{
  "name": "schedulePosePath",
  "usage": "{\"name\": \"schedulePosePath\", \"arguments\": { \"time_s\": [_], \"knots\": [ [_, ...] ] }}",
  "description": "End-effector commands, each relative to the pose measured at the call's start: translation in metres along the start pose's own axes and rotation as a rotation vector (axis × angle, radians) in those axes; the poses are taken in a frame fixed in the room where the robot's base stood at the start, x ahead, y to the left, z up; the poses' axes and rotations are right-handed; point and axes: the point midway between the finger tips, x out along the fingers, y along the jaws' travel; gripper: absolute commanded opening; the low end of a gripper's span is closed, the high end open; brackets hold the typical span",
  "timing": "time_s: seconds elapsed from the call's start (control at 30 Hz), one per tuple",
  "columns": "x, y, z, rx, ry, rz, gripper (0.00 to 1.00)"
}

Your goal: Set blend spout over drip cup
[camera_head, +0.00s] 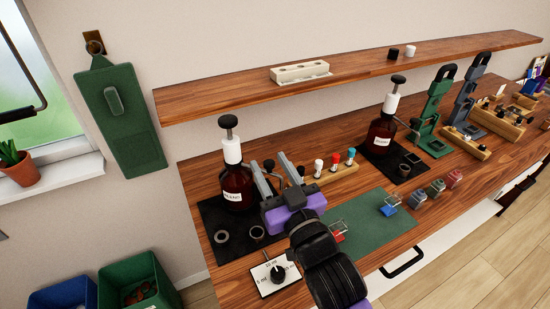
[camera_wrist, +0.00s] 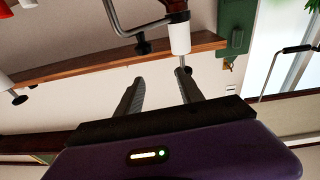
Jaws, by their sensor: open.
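Two brown pump bottles with white collars and black plunger knobs stand on the bench: a left bottle (camera_head: 237,186) and a far bottle (camera_head: 381,132). Their labels are too small to read surely, so I cannot tell which is the blend. A side spout shows on the far bottle (camera_head: 407,124). My gripper (camera_head: 267,161) is open and empty, just right of the left bottle. In the wrist view its fingers (camera_wrist: 160,76) point at a white collar (camera_wrist: 180,38) with a grey bent spout (camera_wrist: 132,29). Round dark cups (camera_head: 221,236) sit before the left bottle, square cups (camera_head: 403,169) by the far one.
A dial block (camera_head: 262,283) stands at the bench's front edge. A vial rack (camera_head: 337,177) is right of my gripper. A green mat (camera_head: 375,232) with wire-handled pieces lies in front. A wooden shelf (camera_head: 230,94) overhangs the bench. Green and grey stands (camera_head: 432,115) rise beyond.

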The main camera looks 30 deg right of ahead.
Motion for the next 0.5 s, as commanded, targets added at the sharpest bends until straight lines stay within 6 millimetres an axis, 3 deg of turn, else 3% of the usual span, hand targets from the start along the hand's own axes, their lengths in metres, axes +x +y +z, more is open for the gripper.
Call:
{"name": "schedulePosePath", "arguments": {
  "time_s": [0.03,0.1,0.17,0.33,0.5],
  "knots": [
    [0.009,0.002,0.006,0.003,-0.030,0.012,0.44],
    [0.007,0.005,0.026,0.008,-0.088,0.028,0.44],
    [0.007,0.007,0.032,0.014,-0.113,0.037,0.44],
    [0.016,0.009,0.036,0.030,-0.127,0.042,0.44],
    [0.041,0.010,0.038,0.029,-0.127,0.042,0.44]
  ]
}}
